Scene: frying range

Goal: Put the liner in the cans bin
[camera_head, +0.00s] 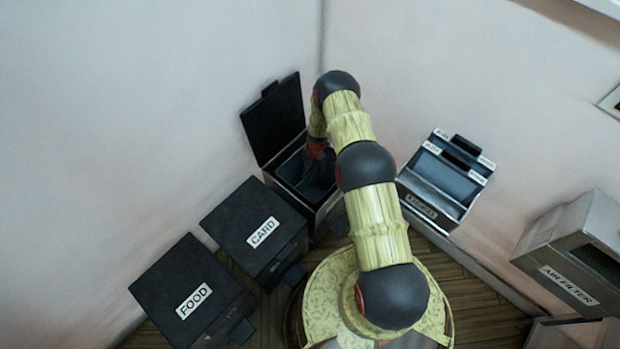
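A bin with its lid up (272,118) stands in the corner beside the bin labelled CARD. Its own label is hidden, so I cannot read whether it is the cans bin. My arm reaches over it, and my gripper (318,168) points down into its opening. The fingers are dark and small against the dark inside, so I cannot tell whether they are open or shut. Dark bluish material (293,168) shows inside the bin around my gripper; I cannot tell if it is the liner or the bin's inner wall.
The closed CARD bin (243,215) and closed FOOD bin (172,285) stand in a row to the left. A dark dispenser box (440,190) with small labels stands to the right. A grey AIR FILTER box (570,240) is at the far right. Walls close in behind the bins.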

